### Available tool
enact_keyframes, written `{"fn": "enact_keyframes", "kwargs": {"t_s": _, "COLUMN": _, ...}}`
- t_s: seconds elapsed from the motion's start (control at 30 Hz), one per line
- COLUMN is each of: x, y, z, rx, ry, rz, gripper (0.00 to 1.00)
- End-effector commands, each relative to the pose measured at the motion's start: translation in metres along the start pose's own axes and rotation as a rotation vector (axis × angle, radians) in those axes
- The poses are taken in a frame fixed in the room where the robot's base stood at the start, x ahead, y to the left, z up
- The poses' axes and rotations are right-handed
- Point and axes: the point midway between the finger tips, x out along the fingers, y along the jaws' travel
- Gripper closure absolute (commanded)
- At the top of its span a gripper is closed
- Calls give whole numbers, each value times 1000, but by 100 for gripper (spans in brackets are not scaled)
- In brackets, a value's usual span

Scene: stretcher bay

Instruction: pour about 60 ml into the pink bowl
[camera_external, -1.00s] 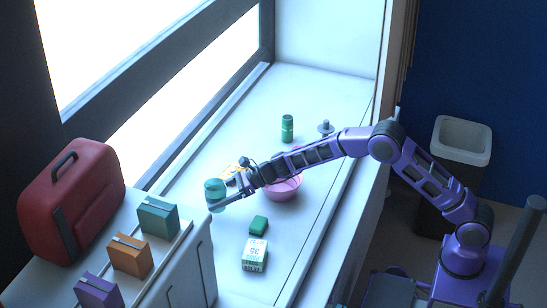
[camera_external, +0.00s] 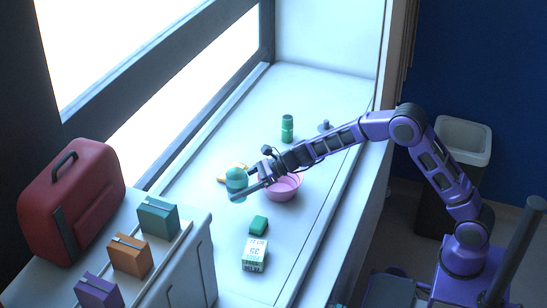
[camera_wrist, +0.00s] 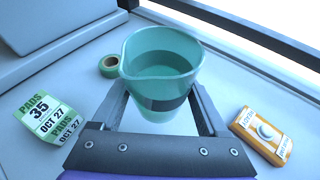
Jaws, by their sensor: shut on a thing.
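My gripper (camera_external: 247,189) is shut on a teal jug (camera_external: 237,182) and holds it above the counter, left of the pink bowl (camera_external: 283,189). In the wrist view the jug (camera_wrist: 160,72) sits between the two fingers, spout to the left, with liquid inside well below the rim. Its mouth faces up; a slight tilt is hard to judge. The bowl stands on the counter under my wrist, partly hidden by it, and is out of the wrist view. Its inside is not clear.
A pads box (camera_external: 254,254), a small green item (camera_external: 258,225), a green canister (camera_external: 287,128) and a grey knobbed item (camera_external: 325,126) stand on the counter. An orange-white box (camera_wrist: 262,134) lies near the jug. A green roll (camera_wrist: 109,66) lies beyond it.

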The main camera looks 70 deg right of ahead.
Motion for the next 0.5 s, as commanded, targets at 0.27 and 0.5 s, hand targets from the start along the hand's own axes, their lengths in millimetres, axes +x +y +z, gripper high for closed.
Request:
{"fn": "enact_keyframes", "kwargs": {"t_s": 0.27, "x": -58, "y": 24, "z": -49, "rx": 2, "ry": -3, "rz": -1, "gripper": 87}}
{"fn": "enact_keyframes", "kwargs": {"t_s": 0.5, "x": -93, "y": 45, "z": -76, "rx": -3, "ry": -9, "rz": -10, "gripper": 87}}
